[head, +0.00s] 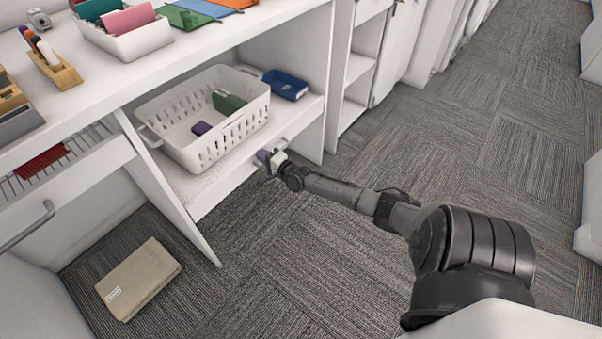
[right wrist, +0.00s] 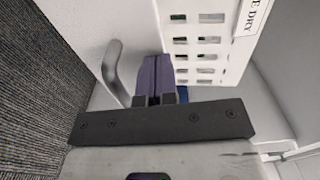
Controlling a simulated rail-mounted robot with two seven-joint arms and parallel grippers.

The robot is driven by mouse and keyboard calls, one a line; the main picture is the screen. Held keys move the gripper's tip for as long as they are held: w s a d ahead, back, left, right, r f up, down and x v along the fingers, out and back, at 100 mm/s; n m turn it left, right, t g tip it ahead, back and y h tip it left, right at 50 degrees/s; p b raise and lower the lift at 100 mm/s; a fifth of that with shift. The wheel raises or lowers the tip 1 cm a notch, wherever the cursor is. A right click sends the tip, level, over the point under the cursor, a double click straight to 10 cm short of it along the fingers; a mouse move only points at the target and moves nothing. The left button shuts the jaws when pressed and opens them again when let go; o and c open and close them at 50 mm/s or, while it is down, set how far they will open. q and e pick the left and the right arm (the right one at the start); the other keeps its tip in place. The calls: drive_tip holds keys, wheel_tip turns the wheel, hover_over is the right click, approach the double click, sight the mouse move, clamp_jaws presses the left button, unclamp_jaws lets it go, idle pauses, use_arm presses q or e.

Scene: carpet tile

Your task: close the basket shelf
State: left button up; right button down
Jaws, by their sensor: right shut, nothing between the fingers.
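The basket shelf (head: 222,182) is a white board low in the white cabinet. It bears a white slotted basket (head: 178,143), which also shows in the right wrist view (right wrist: 204,20). My right gripper (head: 264,157) is at the shelf's front face, right of its middle. In the right wrist view its purple fingers (right wrist: 156,76) are together with nothing between them. A grey bar handle (right wrist: 115,74) on the white front stands just left of the fingers there, apart from them. Whether the fingertips touch the front is unclear. My left gripper is out of view.
A blue container (head: 286,85) sits on the shelf right of the basket. A beige folded item (head: 138,280) lies on the carpet at lower left. The countertop (head: 190,48) above holds trays and folders. Open carpet (head: 480,150) lies to the right.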

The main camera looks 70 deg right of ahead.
drive_tip(key=p+v, duration=0.5)
drive_tip(key=v, duration=0.8)
drive_tip(key=shift+s+f, duration=0.15)
drive_tip(key=shift+s, duration=0.1)
